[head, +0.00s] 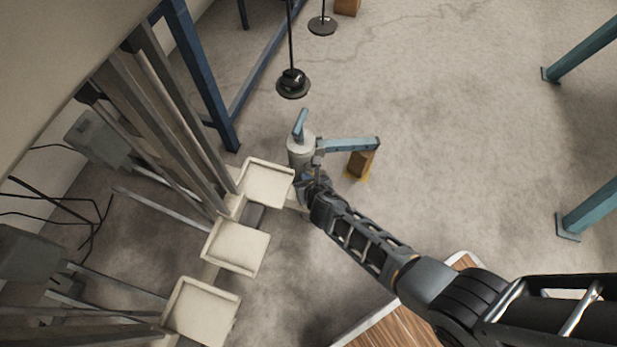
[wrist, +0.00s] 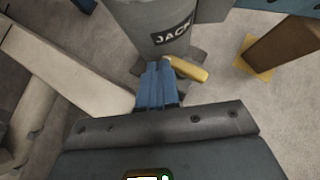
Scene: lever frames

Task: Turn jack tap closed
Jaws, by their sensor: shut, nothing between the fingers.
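The jack (head: 301,152) is a grey cylinder standing on the floor, with blue arms on it. In the wrist view its body (wrist: 160,25) bears a dark JACK label. The tap (wrist: 187,70) is a short yellow lever low on the jack's front, pointing right and slightly down. I cannot make it out in the head view. My gripper (wrist: 157,68) is shut, its blue fingers together just left of the tap's inner end. I cannot tell whether they touch it. In the head view my gripper (head: 312,181) is beside the jack's lower front and its fingertips are hard to see.
Cream pads (head: 236,247) on a frame stand left of my arm. A brown block (head: 361,163) on a yellow patch is right of the jack, under its blue arm (head: 348,146). A wooden-topped surface (head: 385,325) is at the bottom. Open floor (head: 450,130) lies to the right.

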